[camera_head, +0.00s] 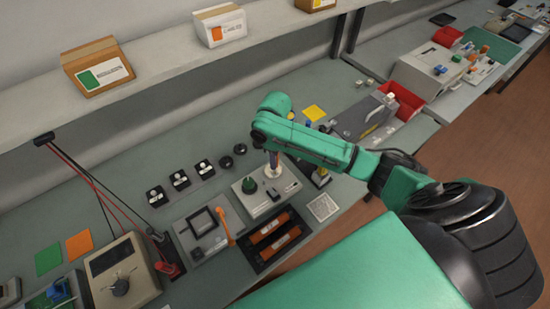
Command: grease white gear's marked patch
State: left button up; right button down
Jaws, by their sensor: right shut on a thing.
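My right arm comes in from the right, and its gripper (270,148) points down over a pale box-shaped fixture (262,206). It is shut on a slim tool (275,159) with a reddish part, mostly hidden by the gripper and arm. A small white round part, which looks like the white gear (273,171), sits on the fixture directly below the tool. I cannot tell whether the tool touches it. The marked patch cannot be made out. A green cone-shaped knob (249,186) stands on the fixture's left. My left gripper is not in view.
A black tray (258,260) with orange cartridges lies in front of the fixture. A grey device (201,236) with an orange lever stands to its left. Several black-based small parts (180,180) stand behind. A shelf with boxes (98,68) runs above.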

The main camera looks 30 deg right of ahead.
jog(key=shift+f, duration=0.4)
dwell(0.4)
jog(key=shift+s+p, duration=0.2)
jog(key=shift+p, duration=0.35)
jog(key=shift+w, duration=0.35)
jog(key=shift+s, duration=0.35)
jog(key=shift+w, duration=0.4)
dwell(1.6)
jog(key=shift+r, duration=3.55)
